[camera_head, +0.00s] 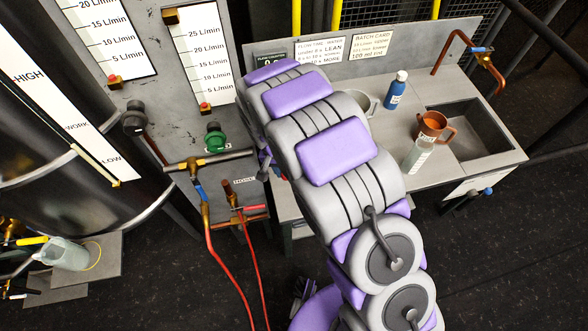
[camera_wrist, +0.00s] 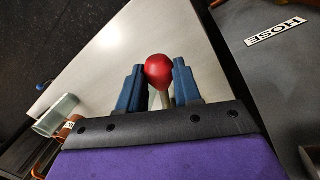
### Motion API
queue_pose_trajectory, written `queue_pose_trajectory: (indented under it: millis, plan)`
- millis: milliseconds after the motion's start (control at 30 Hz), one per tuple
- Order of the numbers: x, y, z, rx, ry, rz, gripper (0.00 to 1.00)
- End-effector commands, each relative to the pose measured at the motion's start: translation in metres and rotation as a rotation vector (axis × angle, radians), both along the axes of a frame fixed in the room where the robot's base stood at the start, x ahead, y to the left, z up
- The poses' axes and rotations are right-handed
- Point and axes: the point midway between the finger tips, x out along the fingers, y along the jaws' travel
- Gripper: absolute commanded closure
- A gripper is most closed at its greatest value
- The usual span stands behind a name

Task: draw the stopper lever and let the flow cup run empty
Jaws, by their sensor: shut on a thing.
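In the wrist view my gripper (camera_wrist: 159,78) has its two blue fingers closed about a red ball knob (camera_wrist: 158,70) on a pale stem. The knob looks like the end of the stopper lever; the rest of the lever is hidden by the gripper. In the head view my arm covers the gripper and the knob. A pale round cup (camera_head: 361,101), perhaps the flow cup, shows partly behind my arm on the bench. Its contents and outlet cannot be seen.
On the bench (camera_head: 392,132) stand a blue bottle (camera_head: 396,90), a brown jug (camera_head: 433,125) and a clear cylinder (camera_head: 417,153) beside the sink (camera_head: 474,131). A flow-time sign (camera_head: 319,50) hangs behind. Valves and red hoses (camera_head: 212,240) lie left of my arm.

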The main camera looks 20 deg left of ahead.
Motion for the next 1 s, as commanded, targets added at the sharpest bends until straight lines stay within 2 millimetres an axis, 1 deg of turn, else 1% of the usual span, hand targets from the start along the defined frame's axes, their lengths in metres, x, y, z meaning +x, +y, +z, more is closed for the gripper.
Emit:
queue_pose_trajectory:
  millis: [100,367,400,600,667,900,1000]
  plan:
    - [0.0006,0.0056,-0.0003,0.004,-0.003,-0.037,1.0]
    - [0.0003,0.0058,-0.0005,0.004,-0.003,-0.041,1.0]
    - [0.0002,0.0057,-0.0005,0.004,-0.003,-0.041,0.66]
    - [-0.0004,0.0047,0.0001,0.004,-0.003,-0.041,0.47]
    - [-0.0007,0.0043,0.0005,0.004,-0.003,-0.041,0.41]
    - [-0.0009,0.0028,0.0019,0.005,-0.003,-0.041,0.41]
    - [-0.0006,0.0031,0.0067,0.005,-0.003,-0.04,0.41]
